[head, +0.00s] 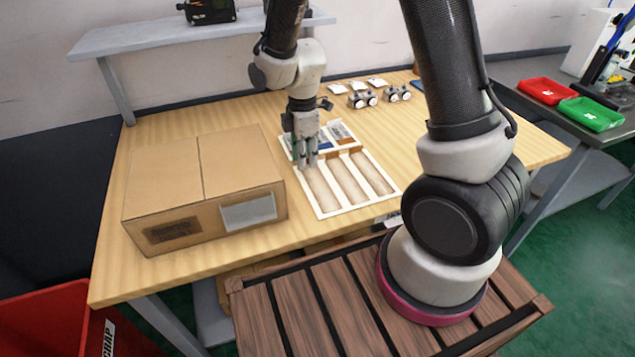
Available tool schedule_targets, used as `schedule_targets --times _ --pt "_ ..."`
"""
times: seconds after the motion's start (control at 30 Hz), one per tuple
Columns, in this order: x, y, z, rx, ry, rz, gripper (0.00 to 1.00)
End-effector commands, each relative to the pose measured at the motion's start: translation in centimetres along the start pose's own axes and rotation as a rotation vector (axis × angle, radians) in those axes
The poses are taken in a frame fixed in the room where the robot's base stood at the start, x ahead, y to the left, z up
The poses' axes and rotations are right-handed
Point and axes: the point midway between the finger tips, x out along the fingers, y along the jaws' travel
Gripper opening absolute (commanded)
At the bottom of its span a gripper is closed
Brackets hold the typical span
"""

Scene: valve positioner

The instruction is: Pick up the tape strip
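A white tray (326,211) lies on the wooden table and shows three long tan strips or slots side by side. I cannot tell for sure whether the tape strip is one of these; the left tan one (322,189) lies nearest my gripper. My gripper (308,163) points down over the back left part of the tray, at the far end of the left tan strip. It hides part of the tray there. Its fingers are too small to show whether they are apart or whether anything is between them.
A closed cardboard box (165,180) stands left of the tray. Small wheeled devices (362,99) and white pieces (377,82) are at the table's back. A grey shelf (150,37) is behind. Red (546,91) and green bins (590,113) sit on the right bench.

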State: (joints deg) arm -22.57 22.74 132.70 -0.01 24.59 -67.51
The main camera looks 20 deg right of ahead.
Motion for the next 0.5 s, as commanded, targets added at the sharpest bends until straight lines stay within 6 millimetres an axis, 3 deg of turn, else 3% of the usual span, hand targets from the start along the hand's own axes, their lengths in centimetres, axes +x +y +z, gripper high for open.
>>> schedule_targets --times 0.3,0.5 --pt "0.88 0.02 0.01 0.001 0.000 0.001 0.28" --pt "0.86 0.02 0.02 0.001 0.000 0.001 0.00"
